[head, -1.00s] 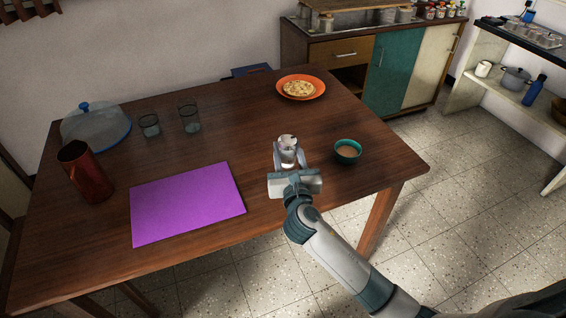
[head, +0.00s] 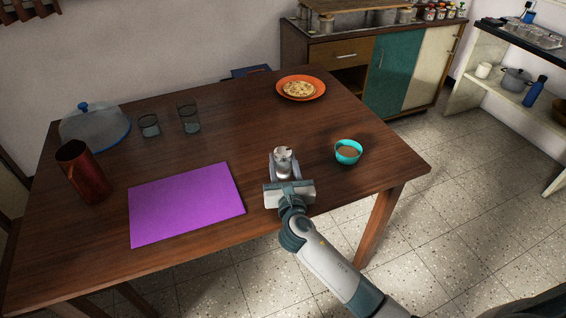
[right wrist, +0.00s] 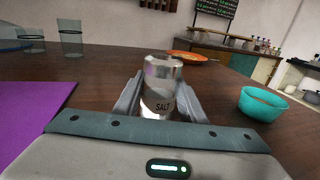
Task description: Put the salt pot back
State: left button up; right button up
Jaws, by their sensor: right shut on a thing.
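The salt pot (head: 283,160) is a small shiny steel tumbler. In the right wrist view the pot (right wrist: 161,88) stands upright and shows the word SALT. My right gripper (head: 284,172) is shut on it, with one finger on each side; the fingers also show in the right wrist view (right wrist: 160,98). The pot is over the near right part of the wooden table (head: 235,135), between the purple mat and the teal bowl. I cannot tell whether its base touches the table. My left gripper is not in view.
A teal bowl (head: 348,152) stands just right of the pot, and a purple mat (head: 186,204) lies to the left. A red jug (head: 83,172), two glasses (head: 189,119), a domed dish (head: 95,128) and an orange plate (head: 301,88) stand farther off. The table's middle is clear.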

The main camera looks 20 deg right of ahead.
jog(key=shift+f, duration=0.1)
jog(key=o, duration=1.1)
jog(key=shift+o, duration=0.2)
jog(key=shift+s, duration=0.15)
jog(key=s, duration=0.4)
jog(key=s+a, duration=0.1)
jog(key=s, duration=0.2)
jog(key=s+a, duration=0.1)
jog(key=s, duration=0.3)
jog(key=shift+s+a+r, duration=0.1)
jog(key=shift+s+r, duration=0.1)
jog(key=shift+s, duration=0.1)
